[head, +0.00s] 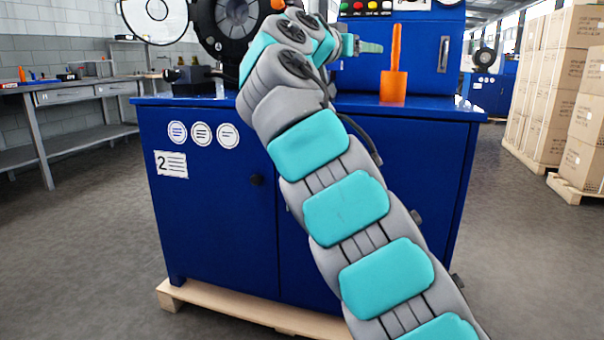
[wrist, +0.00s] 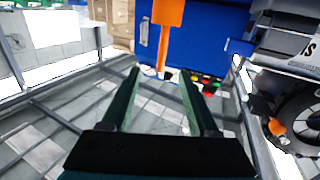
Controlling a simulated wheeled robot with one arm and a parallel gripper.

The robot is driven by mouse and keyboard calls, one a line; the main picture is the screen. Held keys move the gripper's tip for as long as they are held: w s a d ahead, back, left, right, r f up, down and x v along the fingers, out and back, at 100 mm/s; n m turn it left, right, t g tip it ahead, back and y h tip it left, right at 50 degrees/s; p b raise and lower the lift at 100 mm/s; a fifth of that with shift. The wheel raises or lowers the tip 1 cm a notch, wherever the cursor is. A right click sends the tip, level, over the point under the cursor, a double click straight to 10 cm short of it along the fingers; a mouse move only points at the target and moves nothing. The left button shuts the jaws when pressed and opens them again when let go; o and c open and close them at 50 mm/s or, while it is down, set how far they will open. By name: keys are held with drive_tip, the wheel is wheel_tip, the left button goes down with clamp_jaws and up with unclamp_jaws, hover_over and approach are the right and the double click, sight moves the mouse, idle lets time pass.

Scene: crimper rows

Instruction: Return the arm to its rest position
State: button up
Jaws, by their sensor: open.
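My arm reaches up from the lower right of the head view, bends over the blue machine and ends in my gripper (head: 368,47), which points right. In the wrist view my gripper (wrist: 160,73) has its two dark fingers spread apart, with nothing between them. An orange paddle-shaped object (head: 393,86) stands upright on the machine's top, just right of my gripper in the head view. It also shows in the wrist view (wrist: 168,11), at the top, beyond the fingertips.
The blue machine cabinet (head: 222,220) stands on a wooden pallet (head: 235,308). A round machine head (head: 237,18) is at the cabinet's upper left. A workbench (head: 80,92) is at the left, stacked cartons (head: 545,80) at the right. The floor on both sides is clear.

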drive_tip(key=s+d+f+n+g+p, duration=0.1)
drive_tip(key=s+d+f+g+p, duration=0.35)
drive_tip(key=d, duration=0.65)
drive_tip(key=s+d+f+n+g+y+p, duration=0.1)
drive_tip(key=s+d+f+g+y, duration=0.35)
drive_tip(key=s+f, duration=0.85)
drive_tip(key=s+a+f+n+g+y+p, duration=0.1)
drive_tip(key=s+a+f, duration=0.3)
drive_tip(key=s+f, duration=0.4)
drive_tip(key=s+a+f+n+g+y+p, duration=0.2)
drive_tip(key=s+f, duration=0.6)
drive_tip(key=s, duration=0.6)
drive_tip(key=s+a+f+n+g+y+p, duration=0.2)
drive_tip(key=s+a+f, duration=0.4)
drive_tip(key=s, duration=0.5)
wheel_tip(320, 180, down, 2)
drive_tip(key=shift+s+a+f+n+g+y, duration=0.15)
drive_tip(key=shift+a+n+g+y, duration=0.25)
drive_tip(key=shift+g+y, duration=0.45)
